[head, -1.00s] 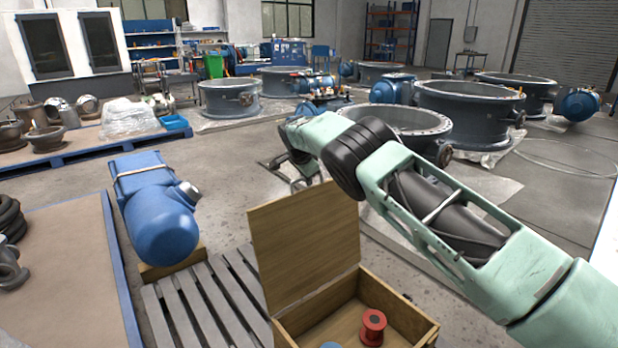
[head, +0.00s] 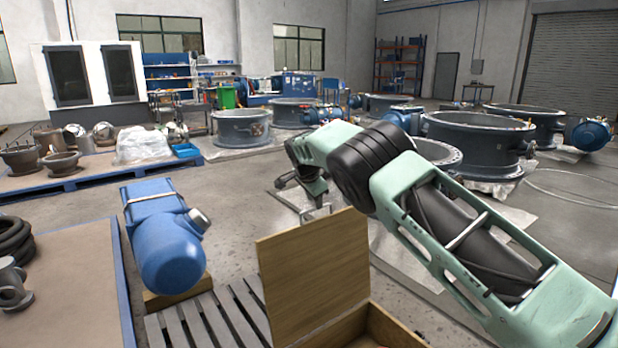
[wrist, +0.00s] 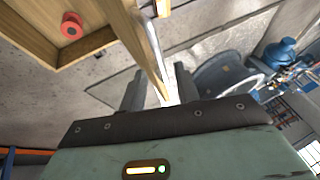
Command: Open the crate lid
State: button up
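The wooden crate (head: 375,330) is at the bottom of the head view, cut off by the picture edge. Its lid (head: 314,275) stands raised, roughly upright, on the left side of the crate. In the wrist view the lid (wrist: 138,45) shows nearly edge-on, running down towards the space between my fingers. My gripper (wrist: 158,90) is open, with its two fingers apart around the lid's edge; I cannot tell whether either finger touches it. In the head view the gripper's end is beyond the lid and hard to make out. A red spool (wrist: 71,25) lies inside the crate.
A blue motor (head: 165,240) sits left of the lid, by a grey slatted pallet (head: 205,325). Large valve rings (head: 470,145) stand on sheeting behind my arm. Bare floor (head: 235,185) lies between the motor and the rings.

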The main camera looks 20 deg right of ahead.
jog(key=v, duration=1.2)
jog(key=shift+b, duration=0.4)
jog(key=shift+s+a, duration=0.1)
